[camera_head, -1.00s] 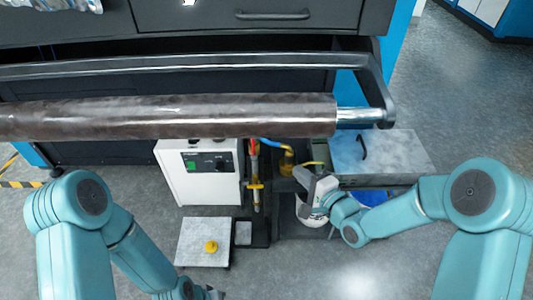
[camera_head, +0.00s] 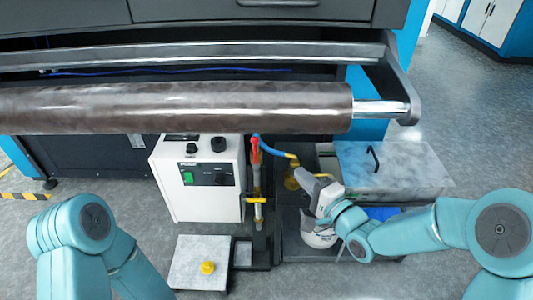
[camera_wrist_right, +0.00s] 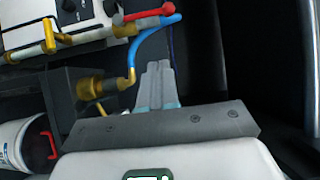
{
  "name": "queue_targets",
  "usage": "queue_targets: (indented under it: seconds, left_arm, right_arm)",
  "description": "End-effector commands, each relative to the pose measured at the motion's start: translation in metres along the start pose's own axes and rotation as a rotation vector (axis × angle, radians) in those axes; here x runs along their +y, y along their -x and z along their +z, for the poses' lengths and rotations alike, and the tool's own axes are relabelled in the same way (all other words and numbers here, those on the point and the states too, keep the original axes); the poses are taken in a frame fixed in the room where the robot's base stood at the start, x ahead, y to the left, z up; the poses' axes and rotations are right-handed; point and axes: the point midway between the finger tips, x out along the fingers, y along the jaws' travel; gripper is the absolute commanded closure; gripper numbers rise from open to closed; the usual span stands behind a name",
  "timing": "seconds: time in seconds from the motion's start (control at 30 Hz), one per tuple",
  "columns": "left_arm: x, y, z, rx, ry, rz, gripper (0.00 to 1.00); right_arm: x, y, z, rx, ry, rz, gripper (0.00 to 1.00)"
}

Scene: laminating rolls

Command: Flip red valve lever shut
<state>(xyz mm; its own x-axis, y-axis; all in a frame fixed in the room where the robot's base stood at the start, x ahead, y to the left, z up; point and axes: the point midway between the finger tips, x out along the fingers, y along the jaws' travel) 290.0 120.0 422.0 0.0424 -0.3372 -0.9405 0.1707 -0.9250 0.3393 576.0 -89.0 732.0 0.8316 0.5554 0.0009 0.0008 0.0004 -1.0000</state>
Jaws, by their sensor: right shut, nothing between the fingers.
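The red valve lever (camera_head: 255,142) is at the top of a thin upright pipe beside the white control box. In the right wrist view the red lever (camera_wrist_right: 150,13) lies along the pipe line at the top, its round red end near the blue hose. My right gripper (camera_head: 300,174) is to the right of the lever and a little lower in the picture, apart from it. In the wrist view its fingers (camera_wrist_right: 157,78) are together and empty, beside the blue hose and brass fitting. My left arm shows at the lower left; its gripper is out of the picture.
A dark roller (camera_head: 170,107) spans above the pipe. The white control box (camera_head: 198,203) stands left of it. A blue hose (camera_head: 272,150) runs to a brass fitting (camera_head: 291,180) by my gripper. A white bucket (camera_head: 318,238) is below; a grey-topped box (camera_head: 390,165) is at right.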

Motion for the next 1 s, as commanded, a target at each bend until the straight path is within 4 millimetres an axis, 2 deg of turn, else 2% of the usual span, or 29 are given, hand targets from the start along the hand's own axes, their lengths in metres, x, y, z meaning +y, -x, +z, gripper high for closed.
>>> queue_targets:
  seconds: [0.17, 0.53, 0.73, 1.0]
  left_arm:
    - [-0.002, -0.004, 0.0, 0.0, 0.0, 0.0, 1.0]
    - [-0.005, -0.015, 0.0, 0.0, 0.0, 0.0, 1.0]
    - [-0.007, -0.019, 0.0, 0.0, 0.0, 0.0, 1.0]
    - [-0.007, -0.02, 0.0, 0.0, 0.0, 0.0, 1.0]
  right_arm:
    - [0.001, -0.026, 0.0, -0.003, 0.002, -0.002, 1.0]
    - [0.002, -0.104, 0.003, -0.004, 0.001, -0.001, 1.0]
    - [0.001, -0.121, 0.022, -0.002, 0.0, 0.0, 1.0]
    - [0.001, -0.127, 0.027, 0.0, 0.0, 0.001, 1.0]
